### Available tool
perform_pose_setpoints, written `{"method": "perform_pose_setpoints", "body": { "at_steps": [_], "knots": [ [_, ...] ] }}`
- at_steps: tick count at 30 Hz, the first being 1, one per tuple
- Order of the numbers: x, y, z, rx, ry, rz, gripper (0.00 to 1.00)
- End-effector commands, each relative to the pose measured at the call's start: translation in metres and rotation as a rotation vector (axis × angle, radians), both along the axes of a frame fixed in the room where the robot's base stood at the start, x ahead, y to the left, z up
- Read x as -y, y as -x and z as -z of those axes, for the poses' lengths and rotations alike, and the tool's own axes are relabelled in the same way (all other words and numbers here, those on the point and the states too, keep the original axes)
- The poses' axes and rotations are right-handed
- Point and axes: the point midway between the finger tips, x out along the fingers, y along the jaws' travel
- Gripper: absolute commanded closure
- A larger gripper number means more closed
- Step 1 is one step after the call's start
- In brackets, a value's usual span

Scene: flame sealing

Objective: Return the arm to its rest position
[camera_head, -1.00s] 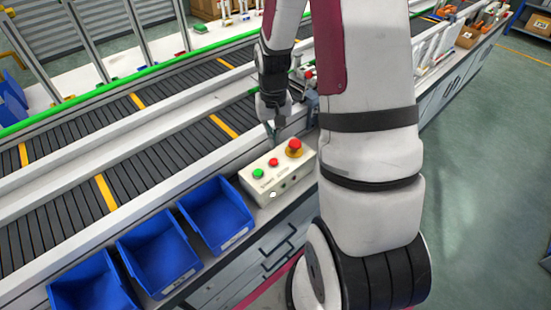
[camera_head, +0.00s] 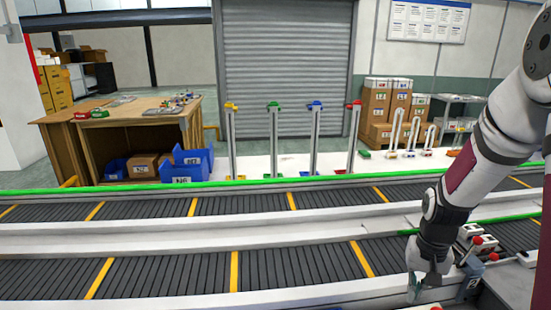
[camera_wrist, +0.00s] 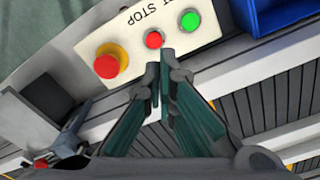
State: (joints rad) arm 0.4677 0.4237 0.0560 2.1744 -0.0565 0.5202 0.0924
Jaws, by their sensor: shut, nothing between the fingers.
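My arm comes in from the right edge of the head view, bent downward. My gripper (camera_head: 422,287) hangs low at the right, near the front edge of the conveyor. It is shut and empty. In the wrist view its dark green fingers (camera_wrist: 165,92) come together just short of the button box (camera_wrist: 192,48). The box carries a red mushroom button (camera_wrist: 110,61) on a yellow collar, a small red button (camera_wrist: 153,40) and a green button (camera_wrist: 190,20). I cannot tell the height of the fingertips above the box.
The conveyor (camera_head: 180,270) runs across the front. Small devices with red knobs (camera_head: 477,240) stand close right of my gripper. A blue bin (camera_wrist: 275,12) is at the wrist view's top right. Behind are coloured posts (camera_head: 274,140) and a wooden bench (camera_head: 130,112). Space left of my arm is clear.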

Motion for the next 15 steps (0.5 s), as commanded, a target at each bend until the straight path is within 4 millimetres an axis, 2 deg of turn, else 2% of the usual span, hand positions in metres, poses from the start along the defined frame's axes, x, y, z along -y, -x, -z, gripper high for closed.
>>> {"method": "perform_pose_setpoints", "body": {
  "at_steps": [1,6,11,15],
  "knots": [
    [-0.008,-0.001,-0.019,0.022,0.012,-0.021,1.00],
    [-0.038,0.008,-0.079,0.081,0.046,-0.094,1.00],
    [-0.069,0.027,-0.128,0.139,0.071,-0.165,1.00],
    [-0.095,0.049,-0.165,0.191,0.088,-0.226,1.00]
  ]
}}
